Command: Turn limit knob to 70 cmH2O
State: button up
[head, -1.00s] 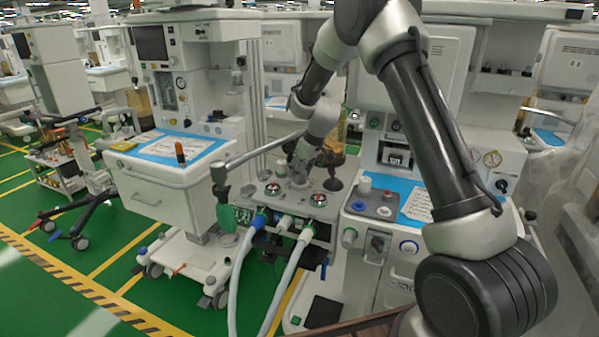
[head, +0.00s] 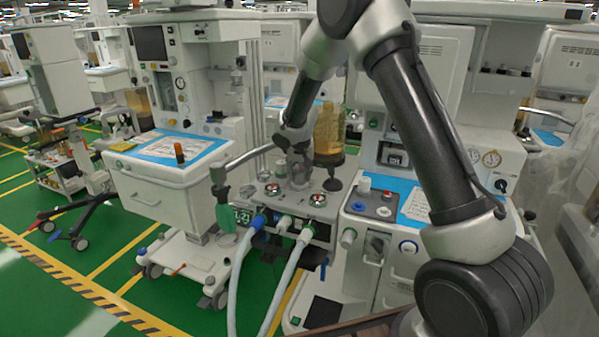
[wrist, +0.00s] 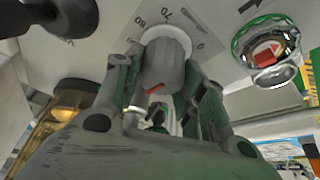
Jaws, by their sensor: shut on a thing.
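The limit knob (wrist: 163,62) is a grey cylinder on a white collar in the wrist view. Printed scale numbers that look like 70 and 80 sit on the panel past its far side. A small red mark shows low on the knob, at its end nearer my camera. My gripper (wrist: 165,74) is shut on the knob, one finger on each side of it.
A round gauge with a red and green dial (wrist: 268,48) lies close right of the fingers. A dark knob-like part (wrist: 75,15) is at upper left. Hoses (head: 285,280) hang from the panel front.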

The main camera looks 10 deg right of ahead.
jog(key=shift+m+h, duration=0.3)
jog(key=shift+m, duration=0.7)
jog(key=o, duration=1)
jog(key=v, duration=1.2)
jog(key=shift+w+a, duration=0.1)
